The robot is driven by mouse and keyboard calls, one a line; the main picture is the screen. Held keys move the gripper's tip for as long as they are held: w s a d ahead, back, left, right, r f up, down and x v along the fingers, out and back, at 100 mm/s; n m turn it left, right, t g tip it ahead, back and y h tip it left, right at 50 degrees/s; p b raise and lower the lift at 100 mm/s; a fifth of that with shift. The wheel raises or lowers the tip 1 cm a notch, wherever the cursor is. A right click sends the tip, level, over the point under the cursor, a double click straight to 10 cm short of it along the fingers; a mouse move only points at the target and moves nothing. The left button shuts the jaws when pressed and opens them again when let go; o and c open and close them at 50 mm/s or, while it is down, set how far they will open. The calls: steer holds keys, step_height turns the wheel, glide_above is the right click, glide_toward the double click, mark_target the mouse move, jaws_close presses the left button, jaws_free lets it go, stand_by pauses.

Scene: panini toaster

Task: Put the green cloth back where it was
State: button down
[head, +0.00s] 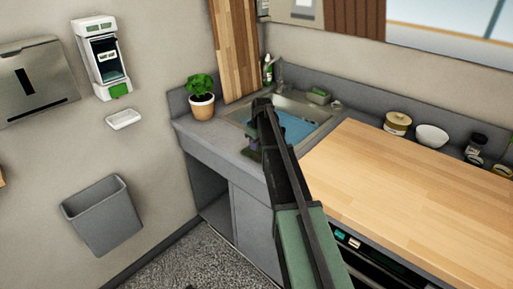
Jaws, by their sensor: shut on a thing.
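My gripper (254,146) is at the front edge of the sink, at the end of my arm, and is partly hidden by it. It is shut on a small dark green piece that looks like the green cloth (250,154). Only a little of the cloth shows, just below the fingers, over the grey counter front. I cannot tell whether it touches the counter. The sink (316,104) holds blue water and lies just behind my gripper.
A potted plant (202,104) stands left of the sink. A soap bottle (268,70), faucet (281,72) and sponge holder (319,96) are behind it. A wooden worktop (410,180) is clear to the right, with jars and a white bowl (432,135) behind. A grey bin (103,215) hangs on the left wall.

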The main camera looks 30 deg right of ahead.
steer(key=shift+f, duration=0.25)
steer(key=c, duration=1)
jaws_free()
steer(key=shift+r, duration=0.1)
step_height(320, 180, up, 12)
steer(key=s+r+p, duration=0.1)
steer(key=s+p, duration=0.1)
steer(key=p, duration=1)
steer(key=s+a+f+m+b, duration=0.1)
steer(key=s+a, duration=0.6)
steer(key=s, duration=0.3)
steer(key=s+a+f+m+g+b, duration=0.1)
steer(key=s+a+f+m, duration=0.1)
steer(key=s+a, duration=0.6)
steer(key=s+a+f+m+b, duration=0.1)
steer(key=s+a+b, duration=0.1)
steer(key=s+a, duration=0.5)
steer(key=shift+s+a+f+m+g+h, duration=0.1)
steer(key=shift+s+f+h, duration=0.05)
steer(key=shift+s, duration=0.75)
steer(key=shift+s+a+f+m+g+h, duration=0.1)
steer(key=shift+s, duration=0.8)
steer(key=shift+s+a+f+m+g+h, duration=0.1)
steer(key=shift+s+f+h, duration=0.05)
steer(key=shift+s, duration=0.75)
